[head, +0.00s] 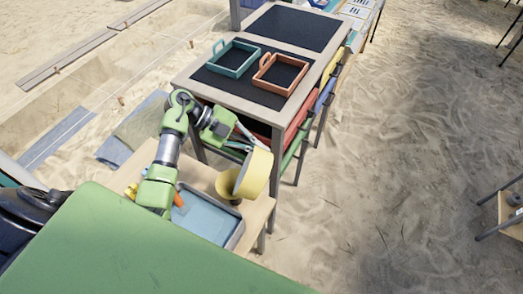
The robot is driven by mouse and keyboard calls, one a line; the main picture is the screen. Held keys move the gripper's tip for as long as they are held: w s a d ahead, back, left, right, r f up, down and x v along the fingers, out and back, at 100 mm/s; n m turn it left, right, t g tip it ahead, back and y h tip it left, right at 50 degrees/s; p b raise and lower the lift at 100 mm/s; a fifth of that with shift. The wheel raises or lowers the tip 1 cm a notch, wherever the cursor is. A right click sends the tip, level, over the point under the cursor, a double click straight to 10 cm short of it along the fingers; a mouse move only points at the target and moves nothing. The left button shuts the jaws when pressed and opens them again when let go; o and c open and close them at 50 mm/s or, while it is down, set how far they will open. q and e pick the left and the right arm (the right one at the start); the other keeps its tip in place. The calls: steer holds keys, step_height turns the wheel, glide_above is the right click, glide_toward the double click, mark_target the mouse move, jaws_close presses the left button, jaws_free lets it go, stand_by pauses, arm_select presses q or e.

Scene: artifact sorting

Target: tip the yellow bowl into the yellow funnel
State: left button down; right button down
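My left gripper (246,139) reaches in from the left, and its fingertips meet the rim of a pale yellow bowl (259,171). The fingers appear shut on that rim. The bowl is tipped steeply on its side, above the right part of a small wooden table. A darker yellow piece (228,184), which looks like the yellow funnel, shows just left of the bowl, partly covered by it. I cannot tell whether the two touch, and any contents of the bowl are hidden. My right gripper is not in view.
A blue-grey tray (207,217) lies on the small wooden table (257,213), beside an orange object (178,200). Behind stands a taller table (187,79) with a teal tray (234,72) and an orange tray (263,83). Open sand lies to the right.

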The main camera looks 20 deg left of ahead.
arm_select(q)
steer(key=shift+s+a+r+h+b, duration=0.1)
steer(key=shift+a+r+h+b, duration=0.05)
steer(key=shift+a+h+b, duration=0.35)
steer(key=shift+s+a+r+h+b, duration=0.1)
steer(key=shift+a+h+b, duration=0.15)
steer(key=shift+a+h, duration=0.3)
steer(key=shift+r, duration=0.2)
step_height(320, 180, up, 5)
steer(key=g+y+p, duration=0.1)
steer(key=y+p, duration=0.3)
steer(key=y, duration=0.1)
steer(key=y+p, duration=0.4)
steer(key=y, duration=0.1)
steer(key=g+y+p, duration=0.1)
steer(key=y+p, duration=0.3)
steer(key=y, duration=0.2)
steer(key=shift+m+g+p, duration=0.3)
steer(key=shift+f, duration=0.1)
